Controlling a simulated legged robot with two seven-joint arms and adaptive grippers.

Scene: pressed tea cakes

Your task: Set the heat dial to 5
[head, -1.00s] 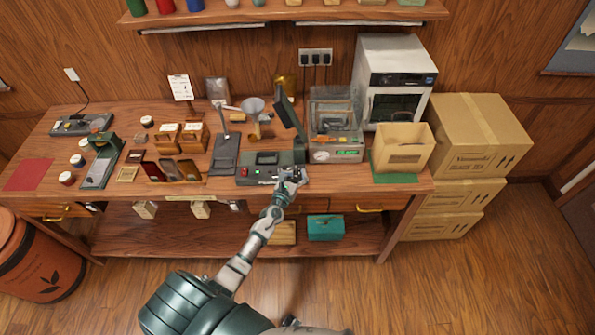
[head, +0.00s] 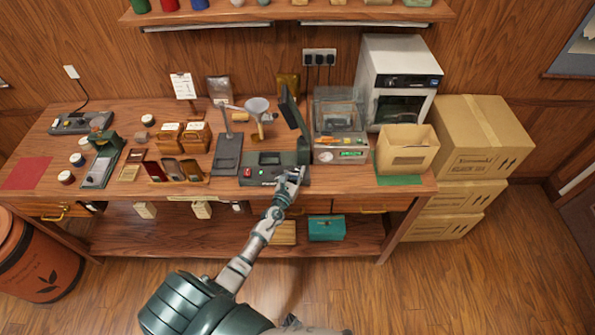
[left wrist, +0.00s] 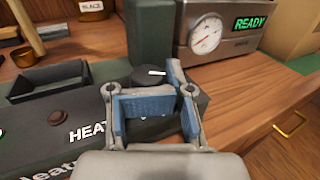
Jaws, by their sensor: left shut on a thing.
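The heat sealer (head: 262,182), a dark grey-green machine with a raised arm and a red switch, stands at the table's front edge. In the left wrist view its front shows part of the white lettering "HEAT" (left wrist: 87,132). The heat dial (left wrist: 150,74) is a black round knob with a white pointer line that lies nearly level in that view. No scale number is readable. My left gripper (head: 291,180) is at the sealer's right end and hides the dial in the head view. Its blue-padded fingers (left wrist: 166,104) are shut on the dial. My right gripper is not in view.
Right of the sealer stands a metal machine with a gauge (left wrist: 206,36) and a green "READY" display (head: 352,154). An open cardboard box (head: 407,160) is beyond it. A dark flat stand (head: 227,158) is close on the sealer's left. The floor in front is clear.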

